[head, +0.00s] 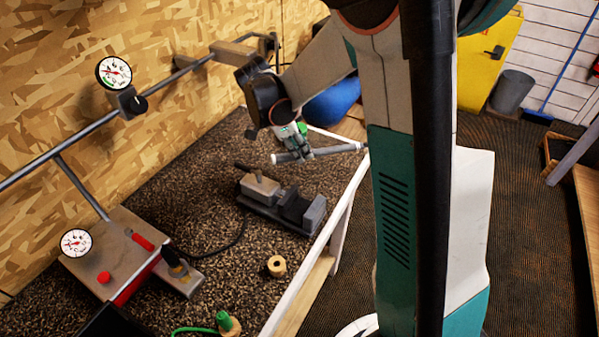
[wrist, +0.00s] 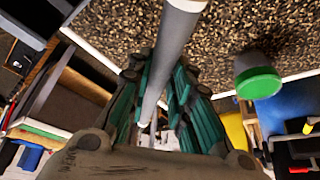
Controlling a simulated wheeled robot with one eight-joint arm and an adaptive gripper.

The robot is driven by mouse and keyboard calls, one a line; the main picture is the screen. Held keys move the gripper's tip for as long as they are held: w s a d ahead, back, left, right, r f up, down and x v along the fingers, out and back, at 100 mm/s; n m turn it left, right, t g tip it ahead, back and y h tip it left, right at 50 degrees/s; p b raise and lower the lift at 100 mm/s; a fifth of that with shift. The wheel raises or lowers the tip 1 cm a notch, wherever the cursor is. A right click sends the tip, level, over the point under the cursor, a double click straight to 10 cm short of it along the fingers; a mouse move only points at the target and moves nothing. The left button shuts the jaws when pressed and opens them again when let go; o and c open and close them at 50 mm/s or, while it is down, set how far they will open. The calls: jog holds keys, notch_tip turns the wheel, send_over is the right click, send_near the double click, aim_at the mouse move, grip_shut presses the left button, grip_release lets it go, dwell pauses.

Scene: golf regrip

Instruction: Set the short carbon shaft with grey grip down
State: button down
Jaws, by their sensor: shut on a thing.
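The short carbon shaft with grey grip (head: 337,149) is held roughly level above the far right part of the speckled workbench top (head: 215,150), near its white edge. My gripper (head: 303,150) is shut on it. In the wrist view the grey shaft (wrist: 174,52) runs between the teal fingers of my gripper (wrist: 163,95), with a white band at its upper end. The fingers hide part of the shaft. It looks clear of the bench, but the exact gap cannot be told.
A vise-like fixture (head: 285,205) stands on the bench nearer than the shaft. A small tan ring (head: 277,266) lies near the front edge. A green-topped container (wrist: 259,82) is right of the shaft in the wrist view. A gauge rail (head: 60,165) runs along the wall.

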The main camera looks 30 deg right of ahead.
aim_at(305, 176)
jog(key=shift+f+b, duration=0.95)
jog(key=shift+f, duration=2.5)
jog(key=shift+f, duration=0.3)
jog(key=c, duration=1.6)
grip_release()
jog(key=shift+s, duration=0.1)
jog(key=shift+o, duration=0.8)
